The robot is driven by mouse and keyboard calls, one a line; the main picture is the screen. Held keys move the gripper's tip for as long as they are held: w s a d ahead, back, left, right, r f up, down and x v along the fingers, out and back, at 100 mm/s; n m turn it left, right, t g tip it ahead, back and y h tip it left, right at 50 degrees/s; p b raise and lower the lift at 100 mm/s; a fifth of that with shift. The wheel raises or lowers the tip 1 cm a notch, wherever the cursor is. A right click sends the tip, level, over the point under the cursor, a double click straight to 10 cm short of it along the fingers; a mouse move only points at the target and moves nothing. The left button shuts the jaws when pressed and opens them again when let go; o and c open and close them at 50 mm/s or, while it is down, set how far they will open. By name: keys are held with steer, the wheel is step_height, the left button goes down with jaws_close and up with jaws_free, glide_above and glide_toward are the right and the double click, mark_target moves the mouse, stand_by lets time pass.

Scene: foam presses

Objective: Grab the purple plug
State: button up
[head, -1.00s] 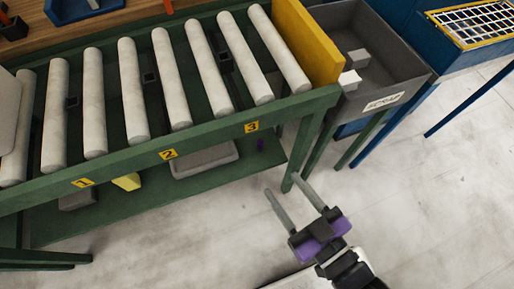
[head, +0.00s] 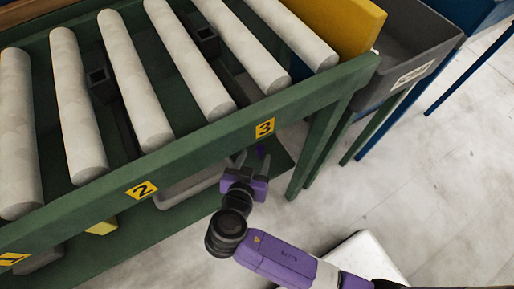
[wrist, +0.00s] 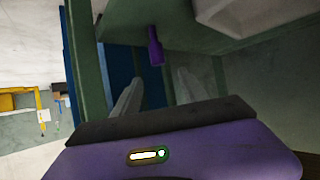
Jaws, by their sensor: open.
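The purple plug (head: 260,149) is a small purple piece on the green lower shelf (head: 282,160) of the roller stand, below label 3. In the head view it is mostly hidden behind my gripper and the stand's rail. My gripper (head: 252,162) is open and reaches in under the rail, close in front of the plug. In the wrist view the plug (wrist: 155,46) shows whole, beyond the fingertips and roughly between their lines. The open gripper (wrist: 158,88) has nothing between its fingers there, and the plug looks apart from both.
The stand's green front rail (head: 215,140) with rollers above it lies just over my arm. A green leg (head: 318,145) stands to the right. A grey tray (head: 180,192) and a yellow block (head: 102,227) are on the lower shelf to the left. The floor at right is clear.

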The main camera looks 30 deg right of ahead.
mark_target(260, 149)
steer(key=b+x, duration=0.1)
steer(key=x, duration=0.3)
steer(key=f+b+x, duration=0.1)
steer(key=x, duration=0.2)
steer(key=shift+s+a+f+b, duration=0.1)
steer(key=shift+s+b, duration=0.1)
steer(key=shift+b, duration=0.15)
steer(key=shift+w+d+f, duration=0.1)
steer(key=shift+w+d, duration=0.1)
steer(key=shift+w, duration=0.05)
jaws_close()
